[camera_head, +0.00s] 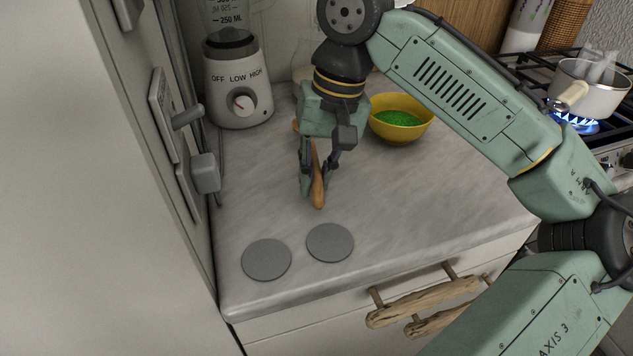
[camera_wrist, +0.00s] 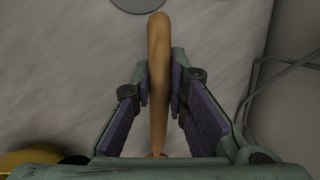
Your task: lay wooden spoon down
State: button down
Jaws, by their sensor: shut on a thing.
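The wooden spoon (camera_head: 318,188) is a brown stick-like piece held between the fingers of my gripper (camera_head: 318,183). In the wrist view the spoon (camera_wrist: 158,75) runs lengthwise between the two finger pads, and my gripper (camera_wrist: 160,92) is closed on it from both sides. Its one end points toward the front of the counter (camera_head: 420,200). Its other end is mostly hidden behind my gripper. I cannot tell whether the spoon touches the counter or hangs just above it.
Two grey discs (camera_head: 266,260) (camera_head: 330,243) lie at the counter's front left. A yellow bowl (camera_head: 401,134) with green contents stands behind to the right. A blender (camera_head: 238,85) stands at the back left. A pot (camera_head: 590,95) sits by a lit burner (camera_head: 577,124). The counter's right front is clear.

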jog(key=shift+s+f+p, duration=0.15)
jog(key=shift+f+p, duration=0.5)
jog(key=shift+f, duration=0.8)
jog(key=c, duration=1.6)
grip_release()
jog(key=shift+f, duration=0.1)
